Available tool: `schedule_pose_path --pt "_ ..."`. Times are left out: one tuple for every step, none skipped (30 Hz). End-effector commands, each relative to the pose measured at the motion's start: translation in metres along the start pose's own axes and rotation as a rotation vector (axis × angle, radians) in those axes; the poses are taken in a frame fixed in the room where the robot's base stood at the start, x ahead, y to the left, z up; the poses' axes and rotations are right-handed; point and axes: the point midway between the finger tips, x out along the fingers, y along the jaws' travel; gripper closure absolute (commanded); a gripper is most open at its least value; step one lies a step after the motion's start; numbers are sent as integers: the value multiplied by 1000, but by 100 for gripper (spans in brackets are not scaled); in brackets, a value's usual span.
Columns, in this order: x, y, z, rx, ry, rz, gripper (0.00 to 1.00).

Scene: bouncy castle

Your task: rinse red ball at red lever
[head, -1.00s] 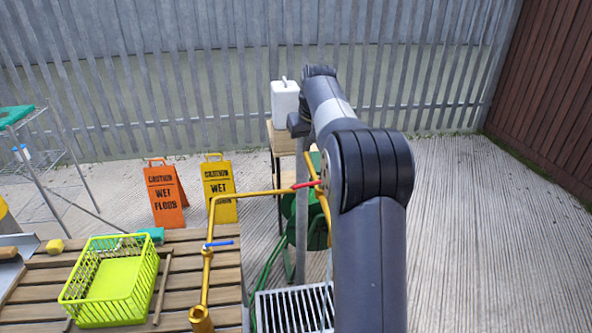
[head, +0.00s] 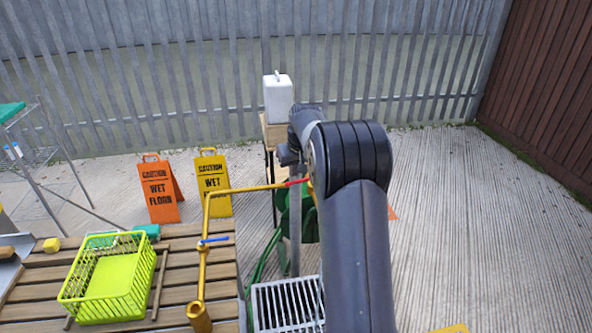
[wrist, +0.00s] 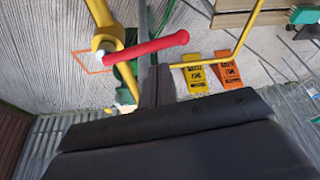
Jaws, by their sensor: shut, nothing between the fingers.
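The red lever (head: 296,182) sits on the yellow pipe (head: 243,190) beyond the slatted table, partly hidden by my arm in the head view. In the wrist view the red lever (wrist: 150,47) is large and sticks out from a yellow pipe joint (wrist: 106,40). My gripper (wrist: 157,75) is shut and empty, with its fingertips just below the lever in that view; I cannot tell whether they touch it. The fingers are hidden behind my arm in the head view. I see no red ball in either view.
A blue lever (head: 214,240) is on the nearer pipe. A lime basket (head: 108,278) stands on the slatted table (head: 208,268). A floor grate (head: 288,305) lies below the pipe. Two caution signs (head: 158,190) and a white canister (head: 278,98) stand behind. Open ground lies right.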

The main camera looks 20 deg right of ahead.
Motion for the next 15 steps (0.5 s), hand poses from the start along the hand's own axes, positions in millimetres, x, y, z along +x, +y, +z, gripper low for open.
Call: schedule_pose_path --pt "-1 0 4 1 -2 -1 100" --pt "-1 0 6 1 -2 -1 100" --pt "-2 0 7 0 -1 0 100" --pt "-2 0 8 0 -1 0 100" --pt "-2 0 10 1 -1 0 100" --pt "-2 0 10 1 0 0 100" --pt "-2 0 11 0 0 0 100" --pt "-2 0 11 0 0 0 100" --pt "-2 0 12 0 0 0 100" --pt "-2 0 12 0 0 0 100" --pt "-2 0 12 0 0 0 100" --pt "-2 0 12 0 0 0 100" --pt "-2 0 12 0 0 0 100" --pt "-2 0 12 0 0 0 100" --pt "-2 0 12 0 0 0 100"
